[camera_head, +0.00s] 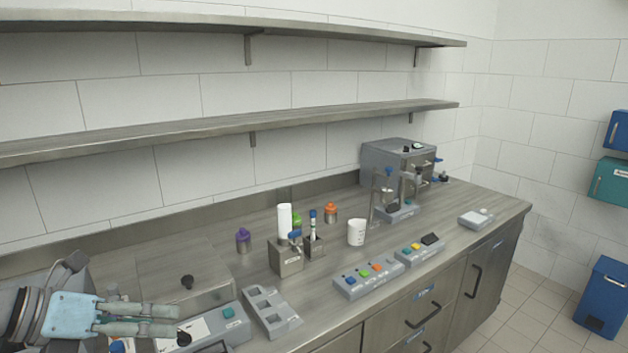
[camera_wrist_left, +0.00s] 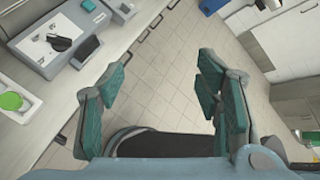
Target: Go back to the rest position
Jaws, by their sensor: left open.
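My left gripper (camera_head: 178,320) comes in from the lower left of the head view, above the left end of the counter (camera_head: 325,287). Its two fingers are apart and nothing is between them. In the left wrist view my left gripper (camera_wrist_left: 160,100) shows its two green-padded fingers spread wide over the tiled floor. My right gripper is in neither view.
Near the left gripper stand a grey device (camera_head: 215,328) and a grey tray (camera_head: 270,312). A white cup (camera_head: 356,233), button panels (camera_head: 367,279), bottles and a filling machine (camera_head: 392,165) stand further right. Two shelves (camera_head: 230,123) run along the wall above.

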